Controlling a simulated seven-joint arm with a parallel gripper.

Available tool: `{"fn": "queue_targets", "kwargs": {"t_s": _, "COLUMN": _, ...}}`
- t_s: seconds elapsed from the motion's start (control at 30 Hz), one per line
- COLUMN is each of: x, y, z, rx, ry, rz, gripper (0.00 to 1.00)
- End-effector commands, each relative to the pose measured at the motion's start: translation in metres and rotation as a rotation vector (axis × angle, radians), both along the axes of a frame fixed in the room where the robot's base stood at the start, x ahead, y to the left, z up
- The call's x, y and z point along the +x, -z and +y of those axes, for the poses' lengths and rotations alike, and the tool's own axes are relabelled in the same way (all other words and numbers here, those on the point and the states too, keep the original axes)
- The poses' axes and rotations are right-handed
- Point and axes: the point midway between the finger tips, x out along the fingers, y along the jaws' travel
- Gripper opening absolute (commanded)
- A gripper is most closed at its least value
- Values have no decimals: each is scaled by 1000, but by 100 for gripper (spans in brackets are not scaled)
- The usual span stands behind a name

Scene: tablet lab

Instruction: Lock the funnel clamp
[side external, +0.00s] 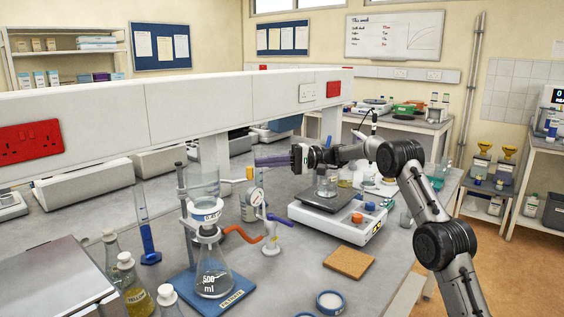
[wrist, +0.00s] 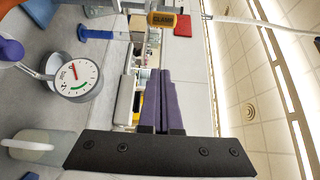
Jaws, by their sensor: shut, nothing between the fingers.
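The glass funnel (side external: 204,184) stands upright on the filter flask (side external: 213,272), marked 500 ml, on a blue base (side external: 240,288). In the wrist view the yellow handle labelled CLAMP (wrist: 163,19) is at the top, beyond my fingertips. My gripper (side external: 257,162) points left, with purple fingers shut and empty, just right of and slightly above the handle. The shut fingers also show in the wrist view (wrist: 160,73). I cannot tell the exact gap to the handle.
A pressure gauge (side external: 256,196) stands below my fingers; it is left of them in the wrist view (wrist: 76,77). A valve with a purple lever (side external: 279,220) and orange hose (side external: 240,233) is nearby. A hotplate (side external: 335,218) with a beaker is right. A blue cylinder (side external: 147,238) stands left.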

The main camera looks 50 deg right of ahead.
Motion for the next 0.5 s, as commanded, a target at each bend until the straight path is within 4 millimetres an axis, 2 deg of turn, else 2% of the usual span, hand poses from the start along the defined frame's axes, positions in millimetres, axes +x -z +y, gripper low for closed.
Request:
{"fn": "queue_targets", "kwargs": {"t_s": 0.07, "x": 9, "y": 0, "z": 15, "rx": 0, "ry": -3, "rz": 0, "gripper": 0}}
{"fn": "queue_targets", "kwargs": {"t_s": 0.3, "x": -9, "y": 0, "z": 32, "rx": 1, "ry": 0, "rz": 2, "gripper": 0}}
{"fn": "queue_targets", "kwargs": {"t_s": 0.5, "x": -17, "y": 0, "z": 41, "rx": 1, "ry": 1, "rz": 1, "gripper": 0}}
